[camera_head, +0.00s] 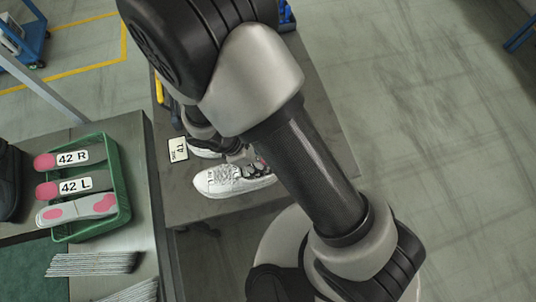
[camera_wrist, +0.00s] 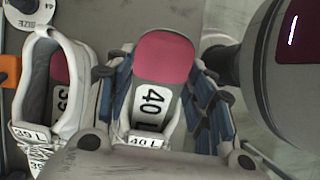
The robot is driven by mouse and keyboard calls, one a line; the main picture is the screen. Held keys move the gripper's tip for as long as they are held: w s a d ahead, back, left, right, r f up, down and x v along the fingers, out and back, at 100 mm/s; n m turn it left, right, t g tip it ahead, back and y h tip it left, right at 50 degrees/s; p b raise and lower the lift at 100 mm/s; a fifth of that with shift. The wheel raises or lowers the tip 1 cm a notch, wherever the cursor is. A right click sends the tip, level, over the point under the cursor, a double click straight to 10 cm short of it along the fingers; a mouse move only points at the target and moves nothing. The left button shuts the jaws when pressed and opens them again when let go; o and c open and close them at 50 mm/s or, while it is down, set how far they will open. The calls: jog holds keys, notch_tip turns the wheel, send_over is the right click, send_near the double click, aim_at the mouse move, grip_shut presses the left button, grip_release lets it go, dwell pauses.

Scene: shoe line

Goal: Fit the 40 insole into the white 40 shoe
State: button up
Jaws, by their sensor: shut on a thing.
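In the wrist view, my gripper (camera_wrist: 160,105) has its blue-padded fingers on both sides of the insole (camera_wrist: 165,60), shut on it. The insole has a pink heel and a white "40 L" label (camera_wrist: 150,102). Its lower end lies over or in the opening of a white shoe with a "40 L" tag (camera_wrist: 145,142); I cannot tell how deep. My gripper body hides the rest of that shoe. In the head view, a white laced shoe (camera_head: 225,181) stands on the grey table, with my gripper (camera_head: 252,165) by its right end, partly hidden by my arm.
A white shoe tagged "39 L" (camera_wrist: 38,95) stands close left in the wrist view. A size card (camera_head: 178,149) lies on the grey table (camera_head: 215,210). A green tray (camera_head: 122,175) on the left bench holds insoles labelled 42 R and 42 L.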

jog(key=shift+s+a+f, duration=0.15)
jog(key=shift+a+f, duration=0.05)
jog(key=shift+a, duration=0.4)
jog(key=shift+s+a+f, duration=0.1)
jog(key=shift+a+f, duration=0.1)
jog(key=shift+a, duration=0.35)
jog(key=shift+d+f+y+b, duration=0.15)
jog(key=shift+f+y+b, duration=0.15)
jog(key=shift+f+y, duration=0.2)
jog(key=shift+s+f, duration=0.1)
jog(key=shift+f, duration=0.2)
jog(key=c, duration=0.5)
jog(key=o, duration=1.6)
jog(key=shift+c, duration=0.2)
jog(key=shift+r, duration=0.2)
jog(key=shift+r+p, duration=1.15)
jog(key=shift+r, duration=0.25)
